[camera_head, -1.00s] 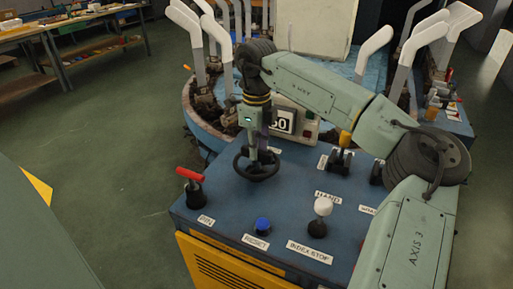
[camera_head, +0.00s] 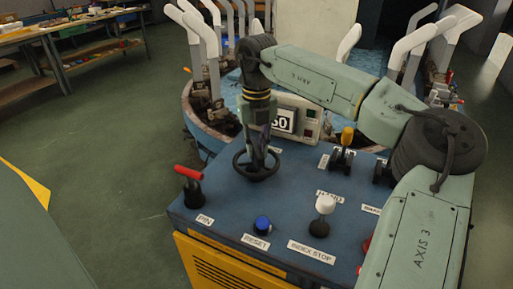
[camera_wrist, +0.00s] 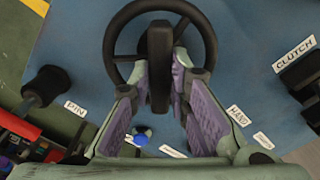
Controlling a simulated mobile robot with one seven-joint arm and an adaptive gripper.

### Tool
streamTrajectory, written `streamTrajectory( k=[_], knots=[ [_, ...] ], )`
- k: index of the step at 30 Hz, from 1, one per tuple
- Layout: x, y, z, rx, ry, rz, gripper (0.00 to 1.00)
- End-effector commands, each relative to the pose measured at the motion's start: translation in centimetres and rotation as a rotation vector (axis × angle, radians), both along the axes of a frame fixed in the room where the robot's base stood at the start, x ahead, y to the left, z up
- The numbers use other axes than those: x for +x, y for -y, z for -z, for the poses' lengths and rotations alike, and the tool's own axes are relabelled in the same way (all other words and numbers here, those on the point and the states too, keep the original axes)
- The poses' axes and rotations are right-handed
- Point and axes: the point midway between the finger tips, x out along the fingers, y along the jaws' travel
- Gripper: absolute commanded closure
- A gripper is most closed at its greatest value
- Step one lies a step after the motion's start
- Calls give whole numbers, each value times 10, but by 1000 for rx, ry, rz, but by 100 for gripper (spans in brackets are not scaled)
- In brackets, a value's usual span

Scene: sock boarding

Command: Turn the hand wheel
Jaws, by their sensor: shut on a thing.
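The black hand wheel (camera_head: 257,179) lies flat on top of the blue control console, near its back left. Its rim and spokes also show in the wrist view (camera_wrist: 207,38). My gripper (camera_head: 258,158) points down over the wheel from above. In the wrist view, the purple-padded fingers (camera_wrist: 165,75) are on both sides of the wheel's upright black handle (camera_wrist: 160,62) and shut on it. The lower end of the handle and the wheel's hub are partly hidden behind the handle and fingers.
On the console stand a red-handled PIN lever (camera_head: 189,173), a blue RESET button (camera_head: 262,223), a white-knobbed INDEX STOP lever (camera_head: 325,204) and a yellow-topped lever (camera_head: 347,136). A display box (camera_head: 284,120) and a carousel with upright pale boards (camera_head: 410,50) are close behind.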

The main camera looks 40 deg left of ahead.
Motion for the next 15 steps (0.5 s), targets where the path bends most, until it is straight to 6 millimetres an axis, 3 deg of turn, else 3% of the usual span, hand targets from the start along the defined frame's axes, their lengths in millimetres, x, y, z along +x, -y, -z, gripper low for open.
streamTrajectory(
  k=[15],
  knots=[
    [0, 0, 0, 0, -1, 202, 100]
  ],
)
